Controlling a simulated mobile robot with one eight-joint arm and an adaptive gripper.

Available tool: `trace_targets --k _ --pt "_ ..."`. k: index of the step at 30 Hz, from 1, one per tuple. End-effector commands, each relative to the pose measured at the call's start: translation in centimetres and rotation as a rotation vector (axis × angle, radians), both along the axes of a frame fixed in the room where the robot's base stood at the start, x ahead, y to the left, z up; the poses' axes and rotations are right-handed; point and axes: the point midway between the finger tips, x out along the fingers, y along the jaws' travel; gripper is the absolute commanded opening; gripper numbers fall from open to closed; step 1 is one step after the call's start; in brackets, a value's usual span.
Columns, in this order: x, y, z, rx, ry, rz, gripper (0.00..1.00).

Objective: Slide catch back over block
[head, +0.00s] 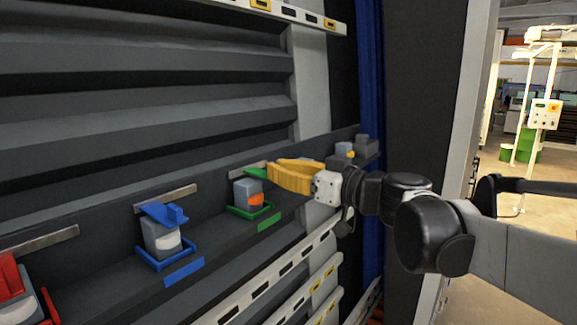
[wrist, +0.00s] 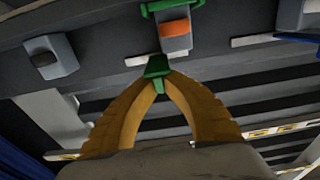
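The green catch (head: 256,171) is at the tips of my gripper (head: 272,175), just above and behind the grey block in the head view. In the wrist view the yellow fingers of my gripper (wrist: 158,80) close together on the green catch (wrist: 157,67). The grey block (head: 247,187) with an orange part sits in a green frame (head: 238,211) on the dark ledge. The block (wrist: 176,43) also shows in the wrist view, with a small gap between it and the catch. The contact at the fingertips is partly hidden.
A blue catch (head: 160,212) rests over another grey block (head: 161,240) to the left. A red unit (head: 22,290) is at the far left edge. The ribbed wall rises behind the ledge.

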Motion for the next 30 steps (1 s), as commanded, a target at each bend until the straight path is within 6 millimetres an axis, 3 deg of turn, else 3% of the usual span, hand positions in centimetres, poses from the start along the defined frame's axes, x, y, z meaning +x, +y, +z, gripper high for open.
trace_targets --k 5,14,15,17,26,30 --pt "-2.0 1.6 0.0 0.000 0.000 0.002 0.00" --pt "-2.1 1.7 0.0 0.000 0.000 0.000 0.00" --pt "-2.1 1.7 0.0 0.001 -0.001 0.000 0.17" --pt "-2.1 1.7 0.0 0.000 0.000 0.000 0.32" --pt "-2.2 1.6 0.0 0.000 0.000 -0.001 0.32" --pt "-2.9 0.5 0.0 0.000 0.000 -0.002 0.32"
